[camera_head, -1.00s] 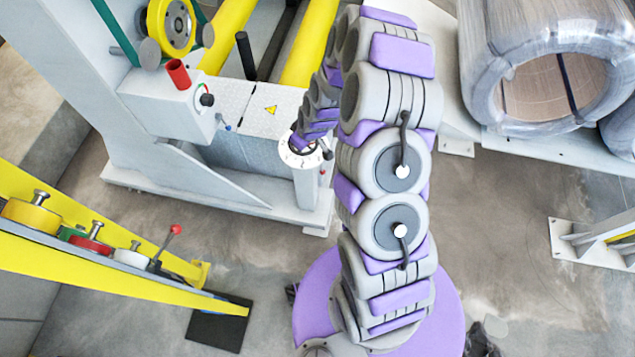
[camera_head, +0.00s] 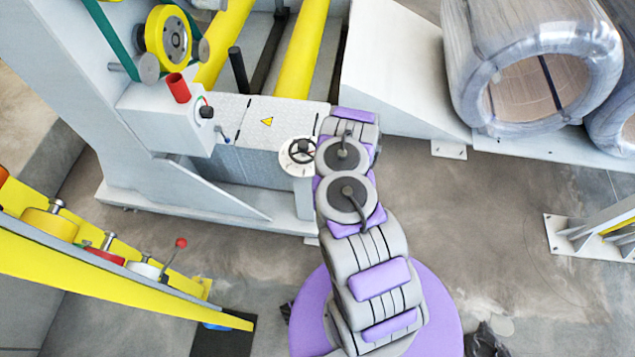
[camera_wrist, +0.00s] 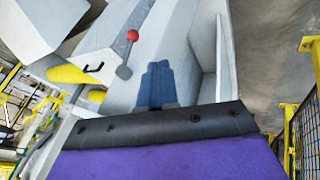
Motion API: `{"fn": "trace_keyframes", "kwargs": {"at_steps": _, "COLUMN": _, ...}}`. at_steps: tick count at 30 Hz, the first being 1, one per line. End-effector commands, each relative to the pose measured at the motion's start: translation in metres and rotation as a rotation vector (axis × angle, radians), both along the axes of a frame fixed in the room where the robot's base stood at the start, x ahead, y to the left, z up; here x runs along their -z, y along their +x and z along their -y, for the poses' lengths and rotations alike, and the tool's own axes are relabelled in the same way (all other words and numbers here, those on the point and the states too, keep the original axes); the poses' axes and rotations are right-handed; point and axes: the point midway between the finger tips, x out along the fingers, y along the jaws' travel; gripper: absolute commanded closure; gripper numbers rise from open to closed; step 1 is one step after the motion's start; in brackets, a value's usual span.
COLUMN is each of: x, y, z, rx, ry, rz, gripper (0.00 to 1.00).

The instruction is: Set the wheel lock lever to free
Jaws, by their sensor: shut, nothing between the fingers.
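In the wrist view a lever with a red ball (camera_wrist: 132,36) stands on a pale grey surface, up and left of my fingers. Its grey arm runs down to a round pivot. I cannot tell for sure which machine part this lever belongs to. My gripper (camera_wrist: 158,66) shows in the wrist view as two blue fingers side by side, shut and empty, apart from the lever. In the head view a small dark handwheel (camera_head: 302,151) tops a white post, left of my arm. My gripper is hidden behind my arm in that view.
A red-knobbed lever (camera_head: 181,243) stands on the yellow frame at lower left. Wrapped coils (camera_head: 535,70) lie at upper right.

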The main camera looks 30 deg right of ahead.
Motion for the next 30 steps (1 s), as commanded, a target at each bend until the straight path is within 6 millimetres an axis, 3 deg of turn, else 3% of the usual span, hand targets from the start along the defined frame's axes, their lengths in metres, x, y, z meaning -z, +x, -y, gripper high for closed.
{"fn": "trace_keyframes", "kwargs": {"at_steps": 5, "x": 0.012, "y": 0.002, "z": 0.002, "rx": -0.003, "ry": -0.006, "rz": 0.002, "gripper": 1.0}}
{"fn": "trace_keyframes", "kwargs": {"at_steps": 21, "x": 0.091, "y": 0.057, "z": 0.01, "rx": -0.001, "ry": -0.006, "rz": 0.004, "gripper": 1.0}}
{"fn": "trace_keyframes", "kwargs": {"at_steps": 30, "x": 0.093, "y": 0.079, "z": 0.033, "rx": -0.001, "ry": -0.005, "rz": 0.003, "gripper": 1.0}}
